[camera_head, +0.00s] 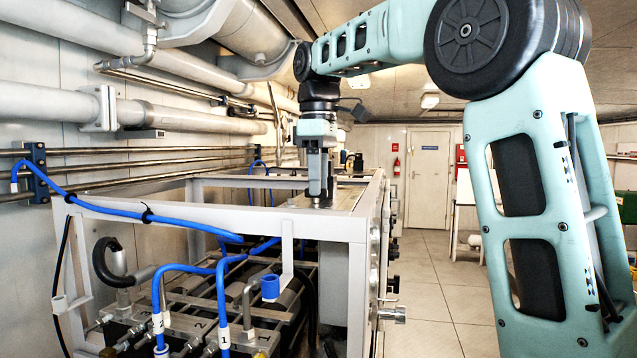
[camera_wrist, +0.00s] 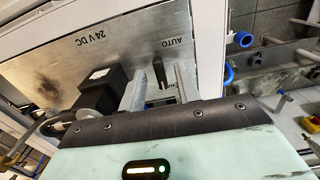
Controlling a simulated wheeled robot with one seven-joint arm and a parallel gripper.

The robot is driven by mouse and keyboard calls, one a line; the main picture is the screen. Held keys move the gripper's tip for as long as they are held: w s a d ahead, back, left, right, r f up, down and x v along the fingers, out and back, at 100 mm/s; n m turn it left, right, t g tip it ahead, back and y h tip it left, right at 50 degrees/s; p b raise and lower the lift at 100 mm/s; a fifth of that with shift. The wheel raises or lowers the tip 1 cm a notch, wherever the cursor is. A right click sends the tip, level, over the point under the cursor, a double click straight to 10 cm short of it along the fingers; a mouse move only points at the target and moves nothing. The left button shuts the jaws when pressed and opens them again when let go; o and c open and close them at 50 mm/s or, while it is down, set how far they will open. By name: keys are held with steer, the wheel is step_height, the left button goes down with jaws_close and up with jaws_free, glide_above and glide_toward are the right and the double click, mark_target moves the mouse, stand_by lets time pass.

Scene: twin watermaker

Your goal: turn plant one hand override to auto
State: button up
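The override switch shows in the wrist view as a small black lever (camera_wrist: 158,71) on a bare metal panel (camera_wrist: 125,45). The word AUTO is printed beyond its tip, and part of another label shows beside a finger, mostly hidden. My gripper (camera_wrist: 161,80) is open, with one grey finger on each side of the lever. Gaps show between the lever and both fingers; I cannot tell how deep the fingertips reach. In the head view my gripper (camera_head: 319,196) points straight down over the panel top of the white frame, and the lever cannot be made out there.
A black plug block (camera_wrist: 98,86) with a grey cable sits beside the left finger, near the 24 V DC label. The white frame (camera_head: 200,212) surrounds the equipment, with blue hoses (camera_head: 190,224) at the front left. The floor aisle (camera_head: 440,285) at the right is clear.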

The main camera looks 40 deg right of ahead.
steer(key=shift+f, duration=0.25)
jaws_close()
